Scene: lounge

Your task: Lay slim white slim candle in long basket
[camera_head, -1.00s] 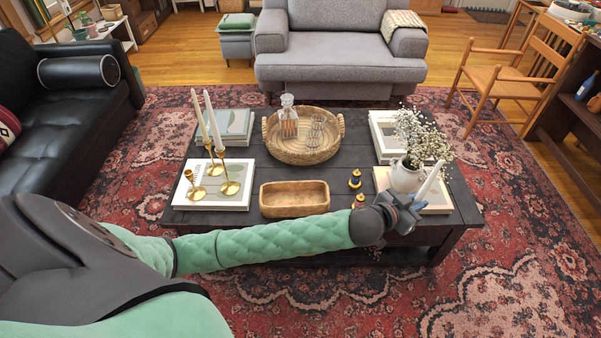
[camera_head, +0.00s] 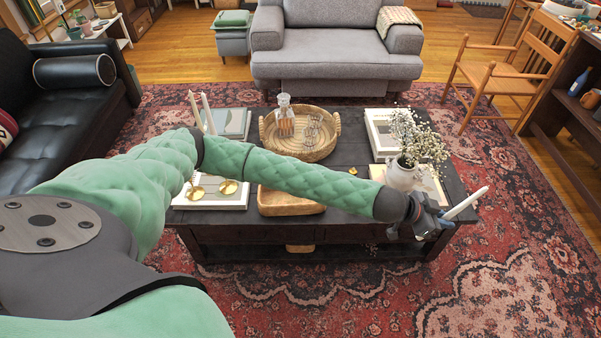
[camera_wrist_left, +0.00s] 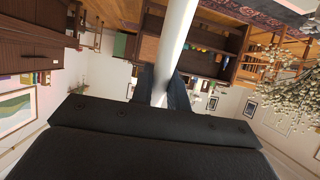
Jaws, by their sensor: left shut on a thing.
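My left gripper (camera_head: 440,220) is shut on a slim white candle (camera_head: 466,203) and holds it at the right front corner of the dark coffee table. The candle tilts up to the right in the head view. In the left wrist view the candle (camera_wrist_left: 176,40) rises from between the fingers (camera_wrist_left: 163,92). The long wooden basket (camera_head: 290,207) sits at the table's front middle, partly hidden behind my left forearm, and what shows of it looks empty. My right gripper is not in view.
A vase with white flowers (camera_head: 404,174) stands close behind the gripper. A round wicker tray (camera_head: 335,130) with a decanter (camera_head: 285,112) is at the table's middle back. Other white candles (camera_head: 208,115) stand at the left, partly hidden by my arm. A wooden chair (camera_head: 490,80) is at the right.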

